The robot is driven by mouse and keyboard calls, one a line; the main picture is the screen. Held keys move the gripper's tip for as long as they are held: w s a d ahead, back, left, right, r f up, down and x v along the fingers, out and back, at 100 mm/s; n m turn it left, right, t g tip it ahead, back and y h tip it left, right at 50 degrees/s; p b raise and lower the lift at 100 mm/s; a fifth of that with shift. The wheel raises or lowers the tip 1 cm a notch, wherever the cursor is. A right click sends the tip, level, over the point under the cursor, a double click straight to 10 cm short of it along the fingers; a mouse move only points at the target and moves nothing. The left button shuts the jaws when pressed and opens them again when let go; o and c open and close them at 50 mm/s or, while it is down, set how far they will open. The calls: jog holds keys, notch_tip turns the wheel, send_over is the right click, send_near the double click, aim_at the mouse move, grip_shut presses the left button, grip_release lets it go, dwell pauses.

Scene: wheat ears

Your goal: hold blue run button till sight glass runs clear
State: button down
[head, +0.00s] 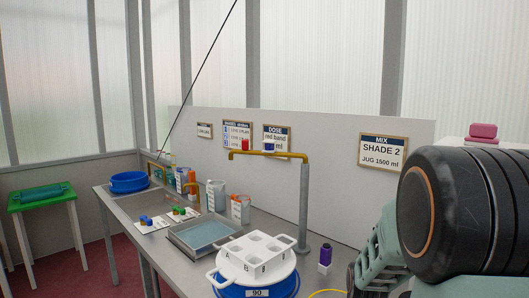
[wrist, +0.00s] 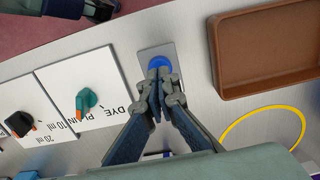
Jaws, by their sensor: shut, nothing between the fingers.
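The blue run button (wrist: 159,63) is a round blue cap on a grey plate (wrist: 172,52) in the wrist view. My gripper (wrist: 159,76) is shut and empty, its fingertips at the button's near edge and covering part of it. I cannot tell whether the tips touch the button or whether it is pressed in. I cannot make out a sight glass in either view.
In the wrist view, a brown tray (wrist: 268,85) lies right of the button, with a yellow ring (wrist: 301,128) below it. Dial cards, one with a teal knob (wrist: 86,100), lie left. In the head view, a white holder (head: 233,262) sits on a blue tub (head: 286,287), near a post (head: 303,205).

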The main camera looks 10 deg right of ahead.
jog(key=shift+f+b, duration=1.1)
jog(key=shift+f, duration=0.25)
notch_tip(320, 180, up, 7)
jog(key=p, duration=0.5)
jog(key=shift+r+p, duration=0.15)
jog(key=shift+p, duration=0.2)
dwell(0.5)
